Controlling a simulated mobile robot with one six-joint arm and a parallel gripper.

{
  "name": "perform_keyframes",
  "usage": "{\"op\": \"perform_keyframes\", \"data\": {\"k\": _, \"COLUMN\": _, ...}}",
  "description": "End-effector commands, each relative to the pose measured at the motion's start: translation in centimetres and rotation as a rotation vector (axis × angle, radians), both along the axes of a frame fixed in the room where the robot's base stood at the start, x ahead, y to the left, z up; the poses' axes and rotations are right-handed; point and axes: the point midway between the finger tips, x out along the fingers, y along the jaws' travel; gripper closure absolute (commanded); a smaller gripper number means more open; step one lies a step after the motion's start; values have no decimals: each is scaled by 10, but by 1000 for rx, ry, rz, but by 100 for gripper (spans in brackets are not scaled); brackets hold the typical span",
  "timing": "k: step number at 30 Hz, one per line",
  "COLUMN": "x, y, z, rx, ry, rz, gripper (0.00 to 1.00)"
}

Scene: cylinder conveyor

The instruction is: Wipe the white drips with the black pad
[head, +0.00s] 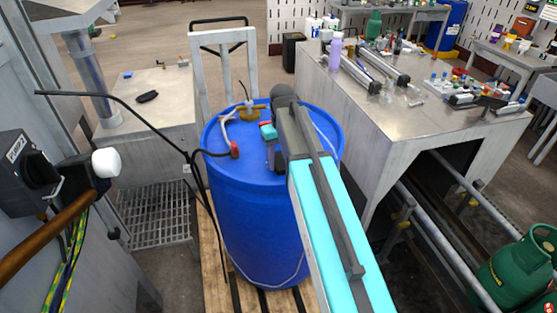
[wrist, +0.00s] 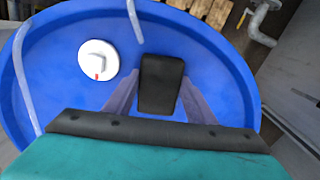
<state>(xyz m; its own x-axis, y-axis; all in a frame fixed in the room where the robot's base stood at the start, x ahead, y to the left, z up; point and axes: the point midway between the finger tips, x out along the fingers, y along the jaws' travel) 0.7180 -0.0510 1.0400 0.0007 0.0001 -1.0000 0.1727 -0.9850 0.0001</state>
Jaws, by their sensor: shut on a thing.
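The black pad (wrist: 161,85) is a dark block clasped between the two grey fingers of my gripper (wrist: 160,100) in the wrist view. It is over the top of the blue drum (head: 262,215); I cannot tell whether it touches the lid. My gripper (head: 271,150) is mostly hidden by my arm in the head view. Pale whitish streaks that look like drips show on the drum: one at the top (wrist: 135,20) and one along the left rim (wrist: 22,80) in the wrist view. In the head view a pale streak (head: 226,125) lies on the lid's left side.
A round white cap (wrist: 98,59) sits left of the pad. A brass fitting (head: 252,113), a red-ended part (head: 235,150) and a black cable (head: 120,101) are at the lid's left. Metal benches (head: 420,115) and (head: 152,100) flank the drum. A white-knobbed panel (head: 105,163) stands at far left.

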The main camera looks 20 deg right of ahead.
Motion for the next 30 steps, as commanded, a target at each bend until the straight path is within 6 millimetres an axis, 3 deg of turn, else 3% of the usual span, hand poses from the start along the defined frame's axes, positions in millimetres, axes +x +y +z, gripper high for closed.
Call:
{"op": "perform_keyframes", "data": {"k": 11, "x": 0, "y": -21, "z": -2, "rx": 0, "ry": 0, "rz": 0, "gripper": 68}}
{"op": "perform_keyframes", "data": {"k": 30, "x": 0, "y": -22, "z": 0, "rx": -1, "ry": 1, "rz": 0, "gripper": 68}}
